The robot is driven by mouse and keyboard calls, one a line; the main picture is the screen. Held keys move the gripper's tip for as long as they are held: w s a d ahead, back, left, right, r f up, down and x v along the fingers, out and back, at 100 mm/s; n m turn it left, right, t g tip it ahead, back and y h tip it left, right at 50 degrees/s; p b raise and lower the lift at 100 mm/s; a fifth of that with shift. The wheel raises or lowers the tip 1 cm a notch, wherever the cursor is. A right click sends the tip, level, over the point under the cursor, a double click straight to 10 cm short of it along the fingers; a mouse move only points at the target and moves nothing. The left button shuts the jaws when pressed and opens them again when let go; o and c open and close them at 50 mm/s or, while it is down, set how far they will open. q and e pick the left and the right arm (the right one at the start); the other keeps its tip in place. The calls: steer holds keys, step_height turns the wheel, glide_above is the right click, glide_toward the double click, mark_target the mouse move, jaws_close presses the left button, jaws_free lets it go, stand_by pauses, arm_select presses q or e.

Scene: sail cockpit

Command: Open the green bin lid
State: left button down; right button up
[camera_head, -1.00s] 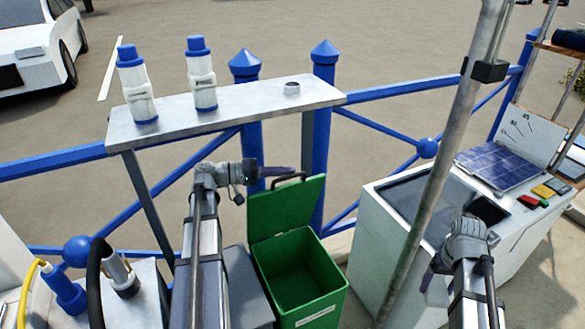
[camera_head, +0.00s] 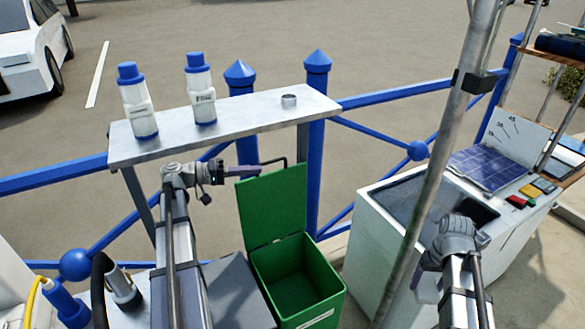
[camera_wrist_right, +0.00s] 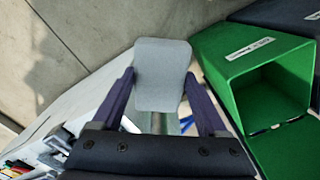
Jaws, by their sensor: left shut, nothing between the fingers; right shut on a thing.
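The green bin (camera_head: 298,285) stands on the ground in the middle of the head view. Its lid (camera_head: 273,208) is raised upright at the back, and the inside shows empty. A dark handle (camera_head: 265,163) is at the lid's top edge. My left gripper (camera_head: 250,171) is shut and empty, beside the lid's top edge near the handle. My right gripper is shut on a grey block-shaped thing (camera_wrist_right: 163,75) in the right wrist view, to the right of the bin. The bin also shows in the right wrist view (camera_wrist_right: 235,50).
A slanted pole (camera_head: 425,180) rises between the bin and a white console (camera_head: 390,225). Blue railing runs behind.

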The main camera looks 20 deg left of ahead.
arm_select(q)
steer(key=shift+v, duration=1.25)
arm_select(e)
steer(key=shift+r, duration=0.1)
